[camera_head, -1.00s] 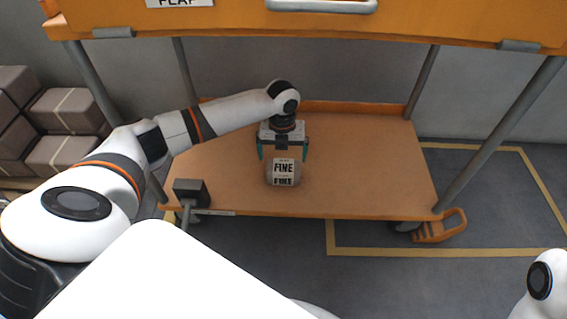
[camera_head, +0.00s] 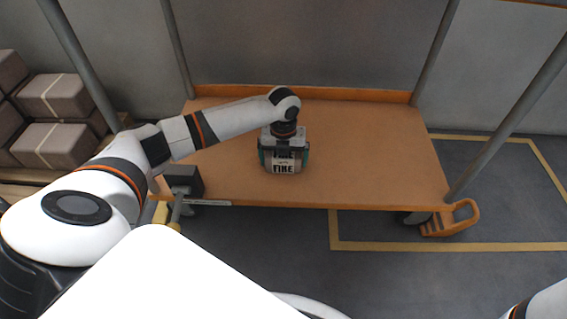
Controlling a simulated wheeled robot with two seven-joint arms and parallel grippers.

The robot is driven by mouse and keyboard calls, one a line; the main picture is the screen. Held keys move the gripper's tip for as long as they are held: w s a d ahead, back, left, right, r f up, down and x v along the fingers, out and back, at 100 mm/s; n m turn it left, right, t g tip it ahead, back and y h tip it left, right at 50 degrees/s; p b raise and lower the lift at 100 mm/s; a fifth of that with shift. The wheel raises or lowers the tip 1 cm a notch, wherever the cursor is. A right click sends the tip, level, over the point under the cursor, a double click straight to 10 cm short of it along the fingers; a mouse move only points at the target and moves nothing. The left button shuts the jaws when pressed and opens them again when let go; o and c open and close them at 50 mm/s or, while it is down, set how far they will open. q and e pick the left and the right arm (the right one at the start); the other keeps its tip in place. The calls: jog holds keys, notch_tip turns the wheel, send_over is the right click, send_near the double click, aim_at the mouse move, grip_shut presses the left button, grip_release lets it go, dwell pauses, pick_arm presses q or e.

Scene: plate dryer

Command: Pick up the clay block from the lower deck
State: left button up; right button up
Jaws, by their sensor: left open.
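The clay block (camera_head: 283,168) is a grey block with a white label reading "FINE". It stands on the orange lower deck (camera_head: 370,160) of the cart, left of the deck's middle. My left gripper (camera_head: 284,158) is directly above it, pointing down, with its green fingers on either side of the block. The fingers are open, and the gripper's body hides the block's top. Whether the fingers touch the block's sides cannot be told. My right gripper is not in view; only a part of my right arm shows at the lower right corner.
Grey posts (camera_head: 505,130) rise at the deck's corners. A dark box on a stalk (camera_head: 184,180) stands at the deck's front left. An orange pedal (camera_head: 452,218) sticks out at the front right. Wrapped blocks (camera_head: 55,145) are stacked at left. The deck's right side is clear.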

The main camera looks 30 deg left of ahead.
pick_arm(q)
jog(key=c, duration=1.1)
jog(key=shift+c, duration=0.3)
jog(key=shift+r, duration=0.1)
